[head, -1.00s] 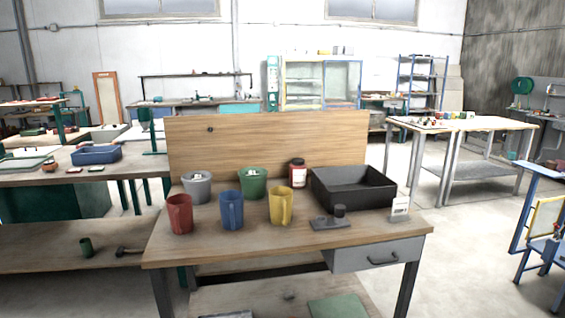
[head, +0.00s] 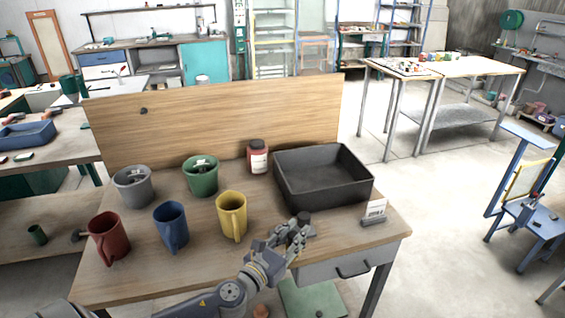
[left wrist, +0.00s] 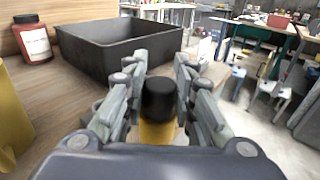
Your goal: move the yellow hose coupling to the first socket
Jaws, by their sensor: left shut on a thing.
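The yellow hose coupling (left wrist: 157,132) shows in the left wrist view as a short yellow cylinder under a black cap (left wrist: 158,98). My left gripper (left wrist: 160,85) has a finger on each side of it and is shut on it. In the head view the gripper (head: 291,231) is at the table's front right, where the dark cap (head: 304,217) shows at its fingertips. The fingers hide the yellow body there. I cannot tell whether the coupling is clear of its grey base. No socket can be made out clearly. My right gripper is not in view.
A black bin (head: 322,191) stands behind the gripper and a white label stand (head: 375,213) to its right. A yellow mug (head: 231,215), blue mug (head: 171,227), red mug (head: 109,238), grey cup (head: 133,187), green cup (head: 201,176) and red-white jar (head: 257,157) stand left on the table (head: 140,282).

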